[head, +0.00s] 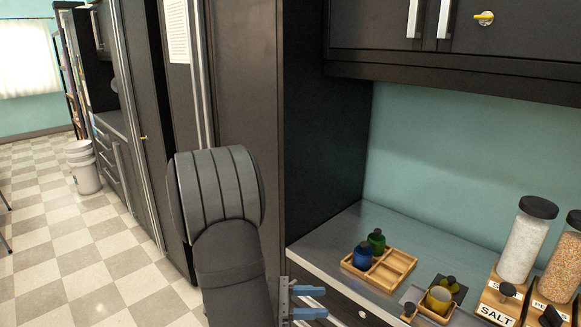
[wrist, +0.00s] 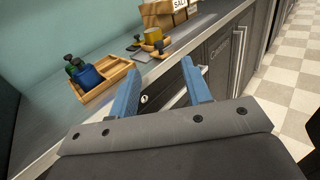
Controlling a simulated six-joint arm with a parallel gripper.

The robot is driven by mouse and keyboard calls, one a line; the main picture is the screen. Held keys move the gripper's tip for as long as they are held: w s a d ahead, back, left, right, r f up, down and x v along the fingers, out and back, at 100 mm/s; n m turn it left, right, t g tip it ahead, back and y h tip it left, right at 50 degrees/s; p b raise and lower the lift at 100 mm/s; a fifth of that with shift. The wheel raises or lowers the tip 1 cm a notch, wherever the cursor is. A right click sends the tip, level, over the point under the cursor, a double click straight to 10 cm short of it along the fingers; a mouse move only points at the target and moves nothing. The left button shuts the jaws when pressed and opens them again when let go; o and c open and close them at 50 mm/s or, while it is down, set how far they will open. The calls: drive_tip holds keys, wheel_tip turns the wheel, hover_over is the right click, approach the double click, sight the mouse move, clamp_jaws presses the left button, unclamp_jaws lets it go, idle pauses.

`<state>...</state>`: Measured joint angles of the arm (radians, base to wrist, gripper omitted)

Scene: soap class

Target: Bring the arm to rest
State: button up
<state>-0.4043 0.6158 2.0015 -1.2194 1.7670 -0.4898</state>
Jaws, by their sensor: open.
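My gripper (head: 318,301) shows at the bottom of the head view, in front of the counter's front edge. Its two blue fingers (wrist: 160,93) are apart in the wrist view, with nothing between them. My gripper is clear of the things on the counter. My grey arm rises at the lower middle of the head view, in front of the dark tall cabinets.
The counter (head: 330,235) holds a wooden tray (head: 398,262) with a blue bottle (head: 362,256) and a green bottle (head: 376,240). A yellow cup (head: 438,299) and salt dispenser (head: 522,245) stand right. Upper cabinets (head: 470,60) overhang. The checkered floor (head: 70,240) is open at left.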

approach(409, 304)
drive_tip(key=d, duration=1)
drive_tip(key=shift+f, duration=0.15)
drive_tip(key=shift+s+d, duration=0.55)
